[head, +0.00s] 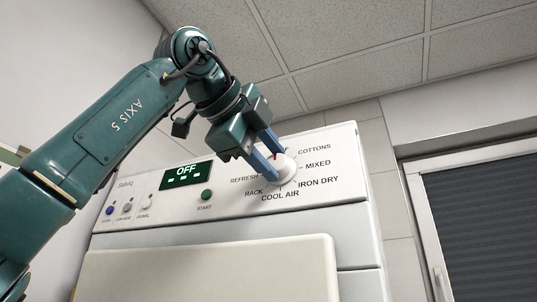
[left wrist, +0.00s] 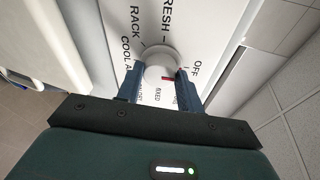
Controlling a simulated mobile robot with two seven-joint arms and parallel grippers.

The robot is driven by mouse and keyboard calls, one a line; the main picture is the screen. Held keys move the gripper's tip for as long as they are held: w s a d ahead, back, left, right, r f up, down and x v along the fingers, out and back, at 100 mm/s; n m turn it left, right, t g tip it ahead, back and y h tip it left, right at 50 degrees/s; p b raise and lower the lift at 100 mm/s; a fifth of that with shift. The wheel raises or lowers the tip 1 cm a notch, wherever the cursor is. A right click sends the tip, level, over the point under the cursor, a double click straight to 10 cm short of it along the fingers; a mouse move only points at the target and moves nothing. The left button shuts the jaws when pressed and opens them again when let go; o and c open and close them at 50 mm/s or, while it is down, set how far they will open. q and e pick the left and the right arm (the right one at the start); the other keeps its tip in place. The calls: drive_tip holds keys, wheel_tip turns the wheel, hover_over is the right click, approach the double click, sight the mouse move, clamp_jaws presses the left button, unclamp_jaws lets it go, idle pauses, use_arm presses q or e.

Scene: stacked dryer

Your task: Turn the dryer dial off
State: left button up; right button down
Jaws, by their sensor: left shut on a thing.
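The round white dryer dial (head: 288,166) is on the right part of the control panel, ringed by printed settings. Its red mark points upward in the head view. The panel display (head: 186,173) reads OFF. My left gripper (head: 275,164) is shut on the dial, with one blue finger on each side. The fingers hide part of the dial and some labels. My right gripper is not in view.
A green START button (head: 207,194) is below the display, with several small buttons to the left. A large pale door panel (head: 205,270) is below the controls. A window with a dark blind (head: 480,230) is at the right.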

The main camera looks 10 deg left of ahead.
use_arm(q)
drive_tip(key=o, duration=1)
drive_tip(key=shift+s, duration=0.1)
drive_tip(key=v, duration=1.3)
drive_tip(key=shift+b, duration=0.35)
